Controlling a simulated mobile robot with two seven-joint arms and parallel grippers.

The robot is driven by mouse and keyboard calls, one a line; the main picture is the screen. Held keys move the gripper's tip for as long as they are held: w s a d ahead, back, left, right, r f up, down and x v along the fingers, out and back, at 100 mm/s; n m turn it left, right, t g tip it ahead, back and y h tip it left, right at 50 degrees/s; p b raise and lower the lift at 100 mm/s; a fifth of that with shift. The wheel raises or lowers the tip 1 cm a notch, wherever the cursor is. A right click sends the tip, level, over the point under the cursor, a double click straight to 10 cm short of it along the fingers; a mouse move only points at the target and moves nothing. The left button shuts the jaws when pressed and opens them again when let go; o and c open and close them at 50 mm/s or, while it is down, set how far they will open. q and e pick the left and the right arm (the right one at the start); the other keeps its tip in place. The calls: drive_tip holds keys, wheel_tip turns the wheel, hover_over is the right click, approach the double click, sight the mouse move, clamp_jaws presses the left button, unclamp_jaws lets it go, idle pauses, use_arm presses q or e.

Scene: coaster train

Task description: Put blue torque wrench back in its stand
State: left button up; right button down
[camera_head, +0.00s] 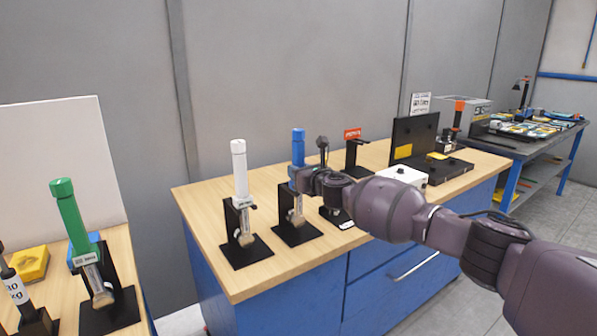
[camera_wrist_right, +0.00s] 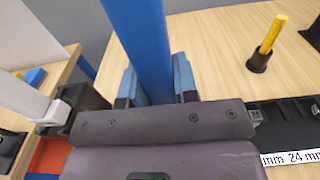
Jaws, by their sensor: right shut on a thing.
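The blue torque wrench (camera_head: 298,146) stands upright at its black stand (camera_head: 286,231) on the wooden bench. Its silver lower end shows in front of the stand's upright, low over the base plate. I cannot tell whether it is fully seated. My right gripper (camera_head: 298,178) reaches in from the right and is shut on the wrench's blue handle. In the right wrist view the blue handle (camera_wrist_right: 137,35) runs between the two fingers of the gripper (camera_wrist_right: 157,82). The gripper body hides the wrench's lower part there. My left gripper is not in view.
A white wrench (camera_head: 239,172) stands in a similar stand just left. A green wrench (camera_head: 68,212) stands on the nearer left table. A white box (camera_head: 404,177) and a black panel fixture (camera_head: 415,135) are to the right. In the wrist view a yellow-handled tool (camera_wrist_right: 271,36) stands upright at right.

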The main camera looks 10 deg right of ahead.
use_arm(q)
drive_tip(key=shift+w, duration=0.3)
use_arm(e)
drive_tip(key=c, duration=0.8)
unclamp_jaws()
drive_tip(key=shift+f, duration=0.1)
drive_tip(key=shift+s+f, duration=0.1)
drive_tip(key=shift+f, duration=0.15)
drive_tip(key=shift+r, duration=0.1)
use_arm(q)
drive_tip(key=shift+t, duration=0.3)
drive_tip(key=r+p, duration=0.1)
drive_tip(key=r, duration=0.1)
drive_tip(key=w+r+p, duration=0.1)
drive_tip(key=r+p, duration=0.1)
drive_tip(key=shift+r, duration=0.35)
use_arm(e)
drive_tip(key=v, duration=1)
drive_tip(key=shift+s+d, duration=0.15)
drive_tip(key=shift+s, duration=0.2)
drive_tip(key=shift+r, duration=0.1)
